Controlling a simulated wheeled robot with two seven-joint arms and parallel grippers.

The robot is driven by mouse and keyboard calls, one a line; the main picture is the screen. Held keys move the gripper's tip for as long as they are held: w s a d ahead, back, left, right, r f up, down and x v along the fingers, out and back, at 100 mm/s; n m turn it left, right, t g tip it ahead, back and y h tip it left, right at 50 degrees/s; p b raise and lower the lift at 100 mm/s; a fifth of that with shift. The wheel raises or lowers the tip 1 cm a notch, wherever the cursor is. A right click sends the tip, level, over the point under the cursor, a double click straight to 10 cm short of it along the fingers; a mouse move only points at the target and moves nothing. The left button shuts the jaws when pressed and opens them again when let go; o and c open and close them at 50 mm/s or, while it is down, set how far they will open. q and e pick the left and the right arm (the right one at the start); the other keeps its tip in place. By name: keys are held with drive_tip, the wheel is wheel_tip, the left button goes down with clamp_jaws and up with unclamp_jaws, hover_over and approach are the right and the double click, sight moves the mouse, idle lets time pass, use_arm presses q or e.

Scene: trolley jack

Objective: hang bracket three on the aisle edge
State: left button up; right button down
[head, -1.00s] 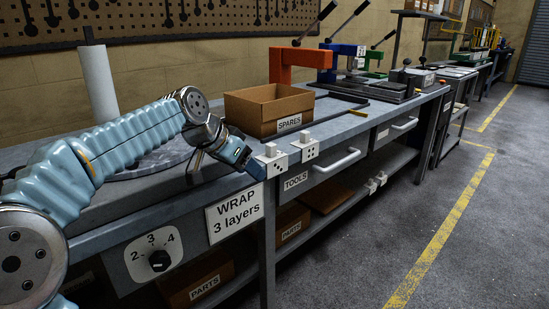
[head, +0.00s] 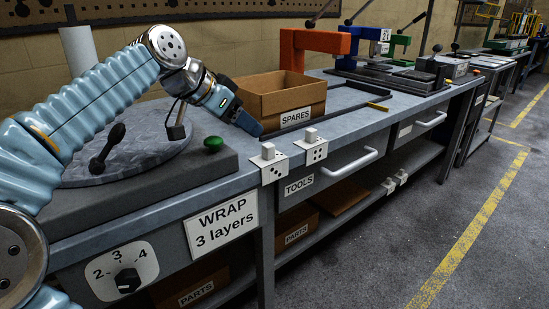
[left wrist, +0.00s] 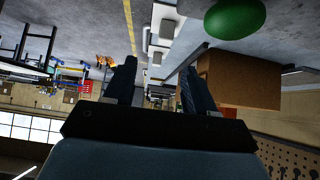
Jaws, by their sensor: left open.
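Two white brackets with dotted faces hang side by side on the bench's front edge, the nearer one (head: 273,166) and the farther one (head: 313,149). The dots are too small to say surely which is bracket three. Two similar small white pieces (head: 389,186) (head: 401,177) sit lower, at the lower shelf's edge. My left gripper (head: 246,121) is above the bench top, beside the cardboard box and behind the nearer bracket, apart from it. In the left wrist view its two fingers (left wrist: 157,88) are spread with nothing between them. My right gripper is out of view.
The open SPARES box (head: 281,97) stands right of my gripper. A round plate (head: 130,152) with a black-knobbed lever and a green knob (head: 213,143) is nearer. Clamps and presses stand farther along. A drawer handle (head: 349,161) juts from the front. The aisle floor is clear.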

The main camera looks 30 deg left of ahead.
sight(268, 145)
use_arm(q)
drive_tip(key=x, duration=0.5)
drive_tip(key=shift+w+f, duration=0.1)
drive_tip(key=shift+f, duration=0.1)
drive_tip(key=x, duration=0.5)
drive_tip(key=shift+a+f+b, duration=0.3)
drive_tip(key=shift+a, duration=0.05)
drive_tip(key=shift+c, duration=0.3)
clamp_jaws()
